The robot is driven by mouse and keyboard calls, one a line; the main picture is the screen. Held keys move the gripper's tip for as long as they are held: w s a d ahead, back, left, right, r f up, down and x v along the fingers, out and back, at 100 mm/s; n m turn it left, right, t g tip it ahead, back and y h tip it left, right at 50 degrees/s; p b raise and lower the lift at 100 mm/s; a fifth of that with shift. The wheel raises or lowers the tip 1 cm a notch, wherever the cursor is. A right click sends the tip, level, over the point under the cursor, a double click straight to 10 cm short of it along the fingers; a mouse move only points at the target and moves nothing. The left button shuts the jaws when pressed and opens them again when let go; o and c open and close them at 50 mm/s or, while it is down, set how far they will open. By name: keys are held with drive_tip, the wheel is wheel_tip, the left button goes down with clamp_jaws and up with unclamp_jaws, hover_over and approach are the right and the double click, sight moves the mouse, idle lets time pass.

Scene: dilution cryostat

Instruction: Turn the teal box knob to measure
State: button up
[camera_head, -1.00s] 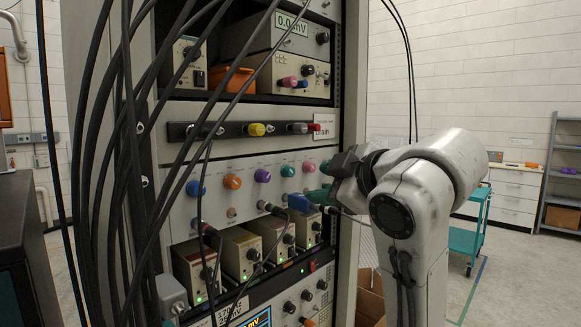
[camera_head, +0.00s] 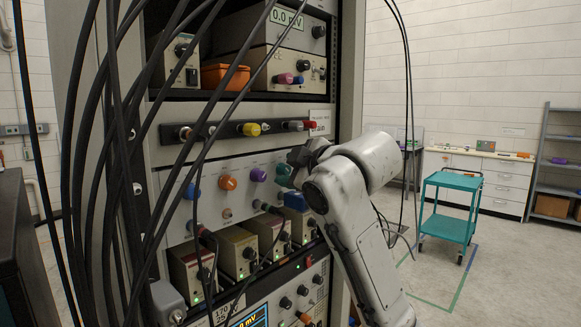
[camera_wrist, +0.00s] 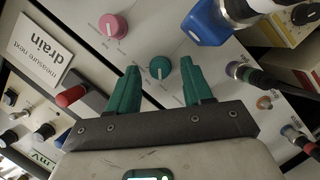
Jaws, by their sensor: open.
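The teal knob (camera_wrist: 160,67) shows in the wrist view on a pale panel, with a pale pointer mark on its face. The lettering around it is too small to read. My gripper (camera_wrist: 161,75) is open, its green fingers on either side of the knob in the picture. I cannot tell whether they touch it or how deep they reach. In the head view, the teal knob (camera_head: 283,172) is at the right of the knob row, partly hidden by my wrist. The drain label (camera_wrist: 38,45) shows at the left of the wrist view.
A pink knob (camera_wrist: 112,27) and a blue connector box (camera_wrist: 207,22) sit close by. A red knob (camera_wrist: 70,96) is left of my fingers. Purple (camera_head: 258,174) and orange (camera_head: 228,183) knobs share the row. Black cables (camera_head: 110,130) hang before the rack's left. A teal cart (camera_head: 450,205) stands right.

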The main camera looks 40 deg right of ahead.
drive_tip(key=shift+w, duration=0.15)
clamp_jaws()
idle(0.4)
